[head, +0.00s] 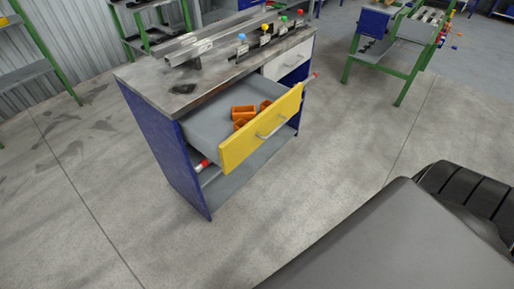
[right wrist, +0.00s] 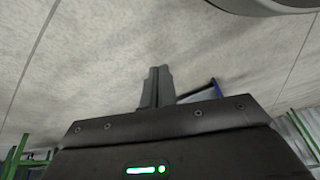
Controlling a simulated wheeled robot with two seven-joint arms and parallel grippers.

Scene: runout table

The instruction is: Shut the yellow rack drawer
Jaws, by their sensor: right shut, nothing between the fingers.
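The yellow drawer (head: 262,129) of the blue rack (head: 170,150) is pulled well out in the head view. A blue-edged piece (right wrist: 213,88) shows behind my gripper body there, mostly hidden. My left gripper is in neither view.
The rack's worn top (head: 170,75) carries metal rails and several coloured knobs. A white drawer front (head: 288,60) beside the yellow one looks shut. Green-framed shelving (head: 45,55) stands at left, a green-legged table (head: 385,55) at back right. Floor in front is clear.

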